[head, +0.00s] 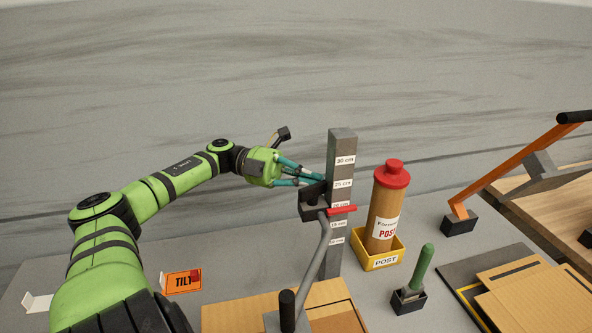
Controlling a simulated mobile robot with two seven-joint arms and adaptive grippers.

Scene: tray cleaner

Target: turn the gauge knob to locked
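The height gauge is a grey upright post (340,150) with white cm labels. A dark slider block (314,207) sits on it, with a red pointer (342,210) near the 20 cm label. My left gripper (314,181) reaches in from the left at the slider's height. Its two teal fingers converge at the top left of the dark block, where the knob seems to be. The fingertips overlap the dark parts, so I cannot tell whether they touch or grip the knob. The knob's setting is not readable. My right gripper is not in view.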

